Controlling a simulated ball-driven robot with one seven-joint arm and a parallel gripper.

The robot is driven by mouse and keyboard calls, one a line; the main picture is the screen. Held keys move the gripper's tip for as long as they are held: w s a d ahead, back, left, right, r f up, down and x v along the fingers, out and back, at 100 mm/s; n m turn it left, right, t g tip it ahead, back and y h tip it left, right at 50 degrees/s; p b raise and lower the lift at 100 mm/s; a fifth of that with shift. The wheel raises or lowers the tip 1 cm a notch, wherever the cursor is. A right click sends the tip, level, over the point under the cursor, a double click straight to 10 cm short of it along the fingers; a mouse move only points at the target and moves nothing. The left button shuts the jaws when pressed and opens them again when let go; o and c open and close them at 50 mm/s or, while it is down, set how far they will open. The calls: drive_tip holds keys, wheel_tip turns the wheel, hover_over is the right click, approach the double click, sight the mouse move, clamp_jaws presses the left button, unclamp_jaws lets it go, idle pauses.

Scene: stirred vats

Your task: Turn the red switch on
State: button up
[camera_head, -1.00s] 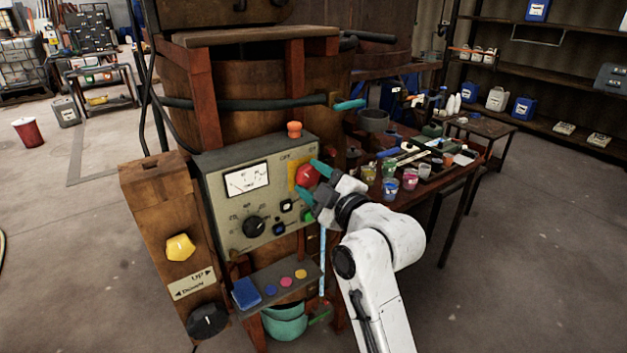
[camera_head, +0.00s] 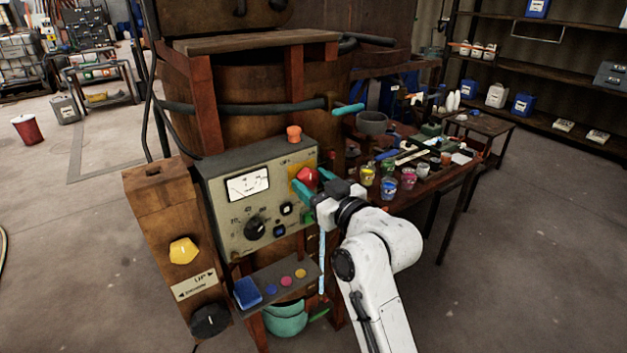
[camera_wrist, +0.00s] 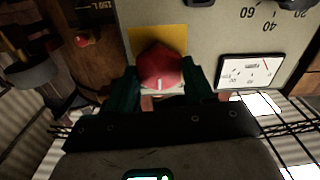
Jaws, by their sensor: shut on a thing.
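The red switch (camera_head: 307,175) is a faceted knob on a yellow plate, on the front of the grey-green control box (camera_head: 228,207). My gripper (camera_head: 312,184) is at the switch, with its green fingers on either side of it. In the wrist view the red switch (camera_wrist: 160,67) sits between the two fingers of my gripper (camera_wrist: 163,82), and the jaws are shut on it. A small pale mark shows on the knob. The panel lettering by the switch is too small or hidden to read.
The box also carries a dial meter (camera_head: 248,183), a black knob (camera_head: 254,228) and an orange knob (camera_head: 294,133) on top. A cluttered table (camera_head: 425,185) stands to the right. Open floor lies at the front right.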

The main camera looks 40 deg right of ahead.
drive_tip(key=m+p, duration=0.1)
drive_tip(key=m, duration=0.3)
drive_tip(key=shift+m, duration=0.3)
drive_tip(key=shift+d+m+p, duration=0.15)
drive_tip(key=shift+m+p, duration=0.8)
drive_tip(key=shift+m, duration=0.95)
drive_tip(key=o, duration=1)
drive_tip(key=shift+o, duration=0.2)
drive_tip(key=s+b, duration=0.2)
drive_tip(key=s, duration=0.8)
drive_tip(key=shift+s+b, duration=0.3)
drive_tip(key=shift+s, duration=0.1)
drive_tip(key=shift+f, duration=0.1)
